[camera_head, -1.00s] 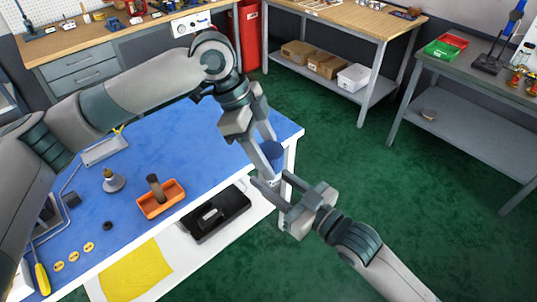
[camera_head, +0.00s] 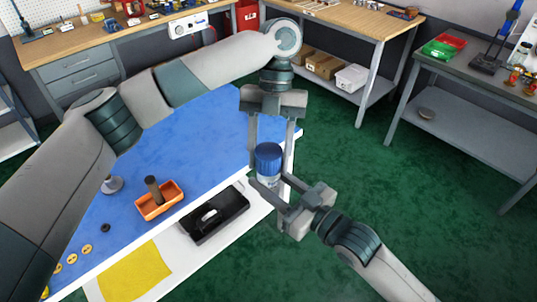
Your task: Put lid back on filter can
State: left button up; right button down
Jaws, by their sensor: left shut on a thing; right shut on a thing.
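The blue lid (camera_head: 268,154) is held from above between the fingers of my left gripper (camera_head: 269,160). The filter can (camera_head: 268,179) has a pale body and shows directly below the lid. My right gripper (camera_head: 273,186) is shut on the can's body, coming from the lower right. Lid and can line up upright, and no clear gap shows between them. I cannot tell whether the lid is fully seated. The can is held in the air near the right end of the blue-topped table (camera_head: 210,135).
An orange tray (camera_head: 171,208) with a dark brown cylinder (camera_head: 153,188) stands on the table. A black case (camera_head: 216,220) and a yellow cloth (camera_head: 135,270) lie on the white lower shelf. Several yellow discs lie at the left. Green floor is open to the right.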

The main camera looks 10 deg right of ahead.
pick_arm(q)
jog(key=m+y, duration=0.1)
jog(key=m, duration=0.1)
jog(key=m+t, duration=0.1)
jog(key=m, duration=0.2)
jog(key=shift+y, duration=0.4)
jog(key=m+t, duration=0.1)
jog(key=m, duration=0.1)
jog(key=m+y, duration=0.1)
jog(key=m, duration=0.2)
jog(key=shift+t, duration=0.4)
jog(key=o, duration=1.6)
jog(key=shift+s, duration=0.1)
jog(key=shift+r, duration=0.1)
jog(key=shift+r, duration=2.15)
jog(key=shift+c, duration=0.4)
